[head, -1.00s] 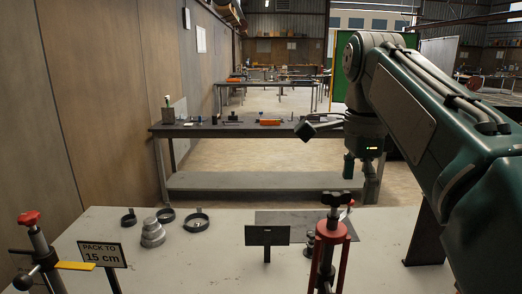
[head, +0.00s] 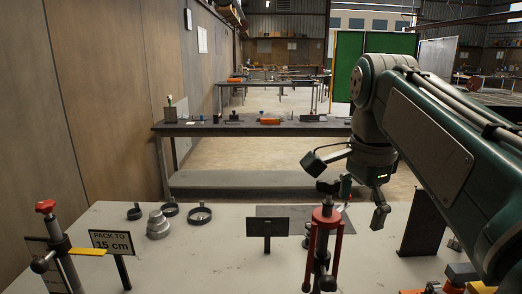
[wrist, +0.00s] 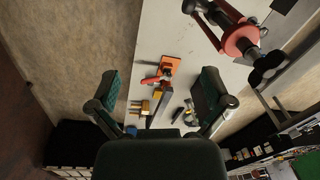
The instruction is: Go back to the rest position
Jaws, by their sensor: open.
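My gripper (head: 364,203) hangs from my green arm at the right of the head view, over the far right part of the pale table (head: 215,268). In the wrist view my gripper (wrist: 160,90) has its two dark green fingers spread wide. Nothing is between the fingers that it holds. An orange-based tool with a red handle (wrist: 167,70) and a small brass-coloured piece (wrist: 139,106) lie on the table below, seen through the gap.
A red stand with a dark knob (head: 325,225) rises at the table's front, left of my arm. A stepped grey weight (head: 157,223), dark rings (head: 200,214), a blank dark sign (head: 267,227) and a "PACK TO 15 cm" sign (head: 112,243) stand farther left. Orange items (head: 480,288) lie lower right.

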